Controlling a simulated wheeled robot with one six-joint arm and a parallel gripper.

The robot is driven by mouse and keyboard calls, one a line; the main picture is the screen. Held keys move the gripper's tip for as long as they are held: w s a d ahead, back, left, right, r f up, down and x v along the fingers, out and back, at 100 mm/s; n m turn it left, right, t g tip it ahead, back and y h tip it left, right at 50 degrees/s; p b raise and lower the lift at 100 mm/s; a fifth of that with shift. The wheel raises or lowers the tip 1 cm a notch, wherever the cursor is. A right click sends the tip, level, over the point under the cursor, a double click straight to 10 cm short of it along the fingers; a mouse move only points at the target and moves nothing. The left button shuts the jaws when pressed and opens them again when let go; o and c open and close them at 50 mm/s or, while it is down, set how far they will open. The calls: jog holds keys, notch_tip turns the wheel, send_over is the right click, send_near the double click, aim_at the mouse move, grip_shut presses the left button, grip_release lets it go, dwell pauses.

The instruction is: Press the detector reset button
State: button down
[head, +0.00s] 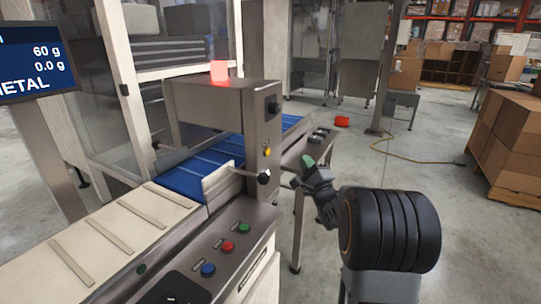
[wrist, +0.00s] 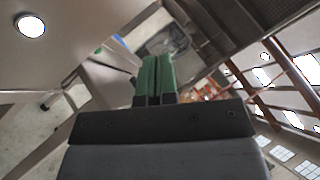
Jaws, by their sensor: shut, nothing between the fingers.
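The metal detector (head: 217,103) is a grey arch over a blue conveyor belt, with a lit red lamp (head: 219,71) on top. A small yellow button (head: 267,152) sits on its near upright, below a black fitting (head: 272,105) and above a black knob (head: 264,177). The button's label is too small to read. My gripper (head: 308,161), with green fingertips, is to the right of this upright, apart from the button. In the wrist view its green fingers (wrist: 154,76) are together and empty. I cannot pick out the yellow button in the wrist view.
A control panel with blue (head: 208,269), red (head: 228,246) and green (head: 244,229) buttons is below the detector. A screen (head: 36,65) at left shows "60 g", "0.0 g" and part of "METAL". Cardboard boxes (head: 512,140) stand at right. Open floor lies between.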

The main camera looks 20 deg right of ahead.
aim_at(268, 152)
jog(key=shift+w+a, duration=0.15)
jog(key=shift+a, duration=0.1)
jog(key=w+a, duration=0.5)
jog(key=w, duration=0.1)
jog(key=shift+w+a, duration=0.15)
jog(key=shift+a, duration=0.25)
jog(key=shift+w+a, duration=0.1)
dwell(2.1)
jog(key=shift+w+a, duration=0.2)
jog(key=shift+w+a+b, duration=0.25)
jog(key=shift+w+b, duration=0.05)
jog(key=shift+b, duration=0.1)
dwell(0.8)
jog(key=shift+s, duration=0.1)
dwell(0.3)
jog(key=shift+s+d+b, duration=0.3)
jog(key=shift+s+d, duration=0.25)
